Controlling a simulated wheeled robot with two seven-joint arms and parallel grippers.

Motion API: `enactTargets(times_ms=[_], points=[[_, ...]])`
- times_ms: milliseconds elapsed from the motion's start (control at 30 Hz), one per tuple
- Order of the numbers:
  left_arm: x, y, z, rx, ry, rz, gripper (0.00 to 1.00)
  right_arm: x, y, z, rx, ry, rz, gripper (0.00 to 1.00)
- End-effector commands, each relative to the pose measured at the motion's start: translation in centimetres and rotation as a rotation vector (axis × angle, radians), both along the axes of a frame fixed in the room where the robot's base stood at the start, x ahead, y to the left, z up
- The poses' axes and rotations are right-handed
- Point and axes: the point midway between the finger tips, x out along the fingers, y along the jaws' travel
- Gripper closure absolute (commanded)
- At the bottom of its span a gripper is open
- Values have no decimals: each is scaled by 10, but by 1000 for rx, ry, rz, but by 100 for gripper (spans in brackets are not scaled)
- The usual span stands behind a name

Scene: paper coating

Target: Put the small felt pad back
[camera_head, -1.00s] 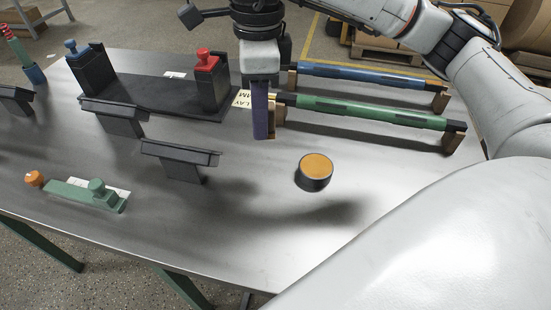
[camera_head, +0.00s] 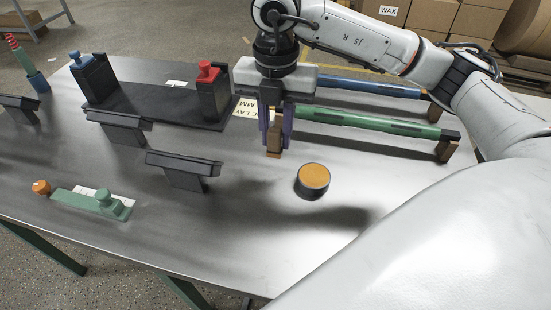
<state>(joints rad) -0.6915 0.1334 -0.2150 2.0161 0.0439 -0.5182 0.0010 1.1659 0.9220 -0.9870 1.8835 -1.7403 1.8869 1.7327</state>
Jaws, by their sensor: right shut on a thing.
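My right gripper (camera_head: 275,142) points down at the left end of the green bar (camera_head: 375,124). Its two purple fingers are closed around a small brown block (camera_head: 274,145) that shows between them. I cannot tell whether this block is the small felt pad or partly the bar's brown end support behind it. A round dark puck with an orange top (camera_head: 312,178) stands on the table just right of and nearer than the gripper, apart from it. My left gripper is not in view.
A blue bar (camera_head: 365,87) lies behind the green one. A dark stand with blue-knobbed (camera_head: 76,57) and red-knobbed (camera_head: 208,75) blocks is at left. Black T-shaped rests (camera_head: 184,168) and a green knobbed piece (camera_head: 92,200) stand nearer. The front right table is bare.

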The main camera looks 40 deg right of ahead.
Motion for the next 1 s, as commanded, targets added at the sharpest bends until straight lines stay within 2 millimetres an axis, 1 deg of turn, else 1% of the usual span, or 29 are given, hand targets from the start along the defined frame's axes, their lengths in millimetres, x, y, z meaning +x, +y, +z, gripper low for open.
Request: enactTargets(times_ms=[33, 100, 367, 533, 600, 767, 933, 967, 1000], points=[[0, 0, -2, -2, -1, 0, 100, -1, 0, -12, -1, 4, 1, 100], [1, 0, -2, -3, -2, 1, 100, -1, 0, -23, -1, 2, 2, 100], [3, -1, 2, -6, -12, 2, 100, 0, 0, -46, -1, 2, 4, 100], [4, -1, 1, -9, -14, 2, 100, -1, 0, -70, -1, 2, 4, 100], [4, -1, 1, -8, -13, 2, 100, 0, 0, -74, 1, 1, 4, 100], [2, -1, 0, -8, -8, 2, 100, 0, 0, -73, 1, -1, 4, 100], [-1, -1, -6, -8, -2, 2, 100, 0, 0, -78, 1, -1, 5, 100], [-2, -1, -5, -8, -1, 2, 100, 0, 0, -76, 1, -1, 5, 74], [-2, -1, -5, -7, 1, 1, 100, 0, 0, -76, 1, -1, 5, 68]])
